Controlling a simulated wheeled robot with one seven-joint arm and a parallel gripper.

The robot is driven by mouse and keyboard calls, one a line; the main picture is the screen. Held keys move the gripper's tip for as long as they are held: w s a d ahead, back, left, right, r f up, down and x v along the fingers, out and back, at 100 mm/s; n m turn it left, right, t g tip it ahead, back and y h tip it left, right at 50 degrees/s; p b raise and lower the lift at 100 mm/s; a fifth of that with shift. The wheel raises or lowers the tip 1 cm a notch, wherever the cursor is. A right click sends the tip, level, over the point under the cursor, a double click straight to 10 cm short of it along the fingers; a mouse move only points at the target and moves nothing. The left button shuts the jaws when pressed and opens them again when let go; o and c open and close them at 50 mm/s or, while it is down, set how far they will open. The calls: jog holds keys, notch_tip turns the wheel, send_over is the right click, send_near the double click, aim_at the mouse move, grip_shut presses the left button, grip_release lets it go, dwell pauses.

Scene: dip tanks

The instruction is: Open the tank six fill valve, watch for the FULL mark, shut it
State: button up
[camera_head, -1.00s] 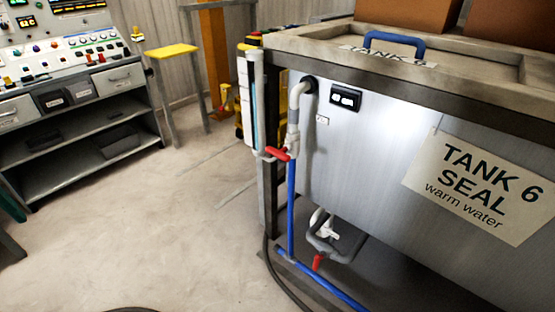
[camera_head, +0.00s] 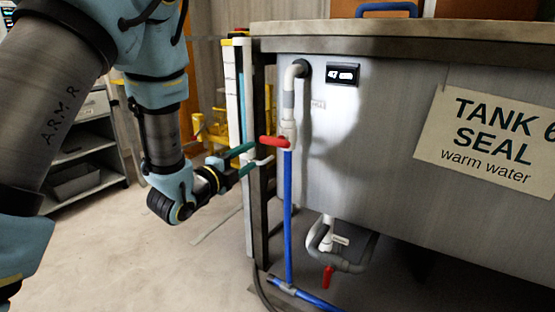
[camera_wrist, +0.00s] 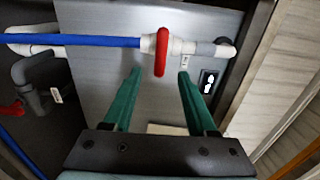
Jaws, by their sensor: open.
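The tank six fill valve has a red handle (camera_head: 273,141) on white fittings, between a blue pipe (camera_head: 288,215) below and a grey-white elbow above. The handle lies crosswise to the pipe, also in the wrist view (camera_wrist: 162,52). My gripper (camera_head: 254,158) is open and empty, its green fingers pointing at the valve from the left. In the wrist view the fingertips (camera_wrist: 160,72) lie on either side of the handle's near end; I cannot tell whether they touch it. A tall pale gauge tube (camera_head: 239,95) stands at the tank's left corner; no FULL mark is legible.
The tank (camera_head: 395,110) carries a "TANK 6 SEAL warm water" sign (camera_head: 490,140). A lower valve with a red handle (camera_head: 327,276) hangs under it. A dark frame post (camera_head: 259,190) stands close to my fingers.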

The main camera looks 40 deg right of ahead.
aim_at(272, 143)
jog(key=x, duration=1)
jog(key=shift+s+d, duration=0.1)
jog(key=shift+d, duration=0.3)
grip_shut()
